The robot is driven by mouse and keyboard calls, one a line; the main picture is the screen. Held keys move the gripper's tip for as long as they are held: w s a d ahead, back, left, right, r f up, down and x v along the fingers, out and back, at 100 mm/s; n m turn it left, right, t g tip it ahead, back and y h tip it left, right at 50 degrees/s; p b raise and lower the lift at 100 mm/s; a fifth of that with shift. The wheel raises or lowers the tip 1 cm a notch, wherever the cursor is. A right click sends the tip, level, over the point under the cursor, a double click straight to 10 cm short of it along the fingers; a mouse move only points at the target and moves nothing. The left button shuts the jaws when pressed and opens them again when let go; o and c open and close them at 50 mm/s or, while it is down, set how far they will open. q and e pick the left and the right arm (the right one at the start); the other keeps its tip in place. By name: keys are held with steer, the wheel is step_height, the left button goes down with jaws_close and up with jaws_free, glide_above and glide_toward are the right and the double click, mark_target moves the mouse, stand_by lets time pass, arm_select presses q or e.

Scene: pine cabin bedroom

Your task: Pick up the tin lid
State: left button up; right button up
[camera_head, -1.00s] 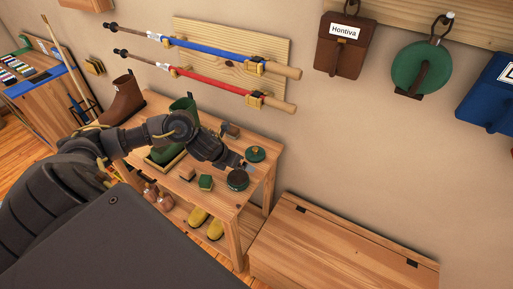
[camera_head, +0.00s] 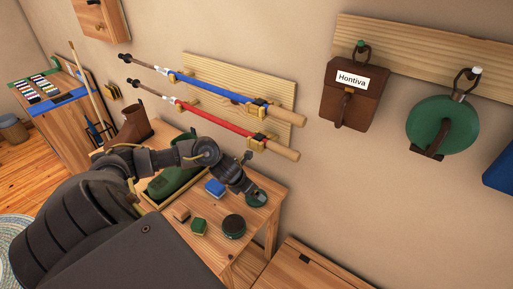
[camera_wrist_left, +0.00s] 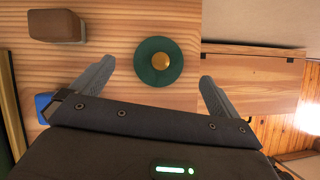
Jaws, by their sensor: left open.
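The tin lid (camera_wrist_left: 148,66) is a round green disc with a brass knob. In the left wrist view it lies on the wooden bench top, between and just beyond my finger tips. In the head view the lid (camera_head: 257,200) shows near the bench's right end, partly covered by my gripper. My left gripper (camera_head: 251,190) is open and empty above it. Its two fingers also show spread apart in the left wrist view (camera_wrist_left: 156,76). A dark round tin (camera_head: 233,227) stands nearer the bench's front edge. My right gripper is not in view.
A blue block (camera_head: 214,188), a green block (camera_head: 199,227) and a brown block (camera_head: 181,214) lie left of the lid. A brown block (camera_wrist_left: 55,25) also shows in the left wrist view. Poles on a wall rack (camera_head: 240,100) hang above the bench.

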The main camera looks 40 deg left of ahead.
arm_select(q)
steer(key=shift+w+f, duration=0.3)
steer(key=shift+f, duration=0.05)
steer(key=shift+d+f, duration=0.1)
steer(key=shift+w+d+f+p, duration=0.1)
steer(key=shift+w+f+p, duration=0.05)
steer(key=shift+f+p, duration=0.15)
steer(key=x, duration=0.4)
steer(key=shift+f+p, duration=0.15)
steer(key=shift+p, duration=0.25)
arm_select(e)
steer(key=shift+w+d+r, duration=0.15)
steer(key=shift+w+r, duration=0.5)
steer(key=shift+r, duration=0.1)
arm_select(q)
steer(key=c, duration=1)
